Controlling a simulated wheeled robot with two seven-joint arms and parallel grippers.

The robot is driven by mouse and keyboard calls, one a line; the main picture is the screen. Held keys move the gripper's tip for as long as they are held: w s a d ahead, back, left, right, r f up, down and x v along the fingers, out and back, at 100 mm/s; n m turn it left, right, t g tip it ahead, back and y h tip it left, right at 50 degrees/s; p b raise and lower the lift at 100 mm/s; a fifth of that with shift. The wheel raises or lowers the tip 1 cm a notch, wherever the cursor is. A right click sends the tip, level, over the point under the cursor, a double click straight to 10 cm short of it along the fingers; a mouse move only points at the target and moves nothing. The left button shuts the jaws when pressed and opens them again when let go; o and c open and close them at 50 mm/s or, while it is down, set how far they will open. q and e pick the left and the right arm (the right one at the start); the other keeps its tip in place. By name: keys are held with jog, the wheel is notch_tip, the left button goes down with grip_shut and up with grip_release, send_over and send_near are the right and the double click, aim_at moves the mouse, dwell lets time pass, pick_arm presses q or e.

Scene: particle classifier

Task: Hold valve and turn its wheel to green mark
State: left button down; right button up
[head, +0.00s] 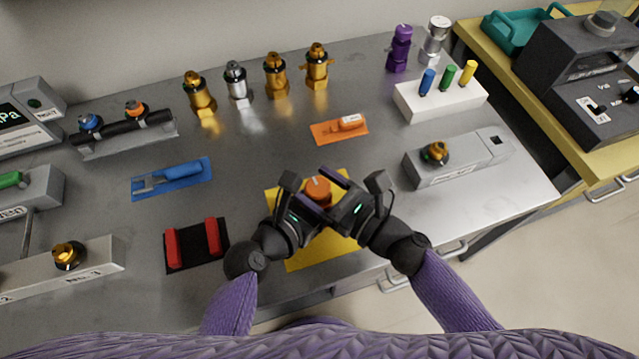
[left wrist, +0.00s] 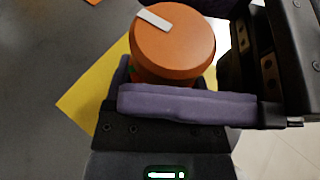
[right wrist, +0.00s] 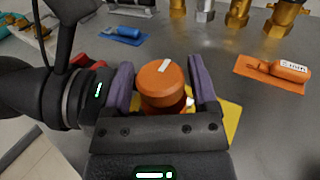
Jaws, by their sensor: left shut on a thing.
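The valve has an orange wheel (head: 317,190) with a white pointer bar on top, and stands upright over the yellow mat (head: 285,194). My left gripper (head: 308,207) is shut on the valve's body, just below the wheel; the wheel (left wrist: 172,42) stands above its purple finger. A small green spot shows below the wheel's left edge in the left wrist view; the rest of the body is mostly hidden. My right gripper (head: 333,197) is open, with one finger on each side of the wheel (right wrist: 162,84) and narrow gaps visible between fingers and wheel.
A black mat with red holders (head: 197,245) lies left of the grippers, and a blue tool (head: 171,178) farther left. An orange mat (head: 339,129) lies behind. A grey block with a brass fitting (head: 458,160) stands to the right. Several brass and silver fittings line the back.

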jog(key=c, duration=0.9)
jog(key=shift+g, duration=0.3)
jog(key=n+g+y, duration=0.2)
jog(key=n+g, duration=0.1)
jog(key=g, duration=0.1)
jog(key=shift+w+n+y, duration=0.15)
jog(key=shift+n+y, duration=0.25)
jog(key=shift+n+g+y, duration=0.6)
jog(key=shift+n+g, duration=0.9)
jog(key=shift+g, duration=1.1)
jog(key=shift+n+g, duration=0.3)
jog(key=shift+g, duration=0.2)
jog(key=o, duration=1.3)
jog(key=shift+c, duration=0.2)
jog(key=shift+d, duration=0.1)
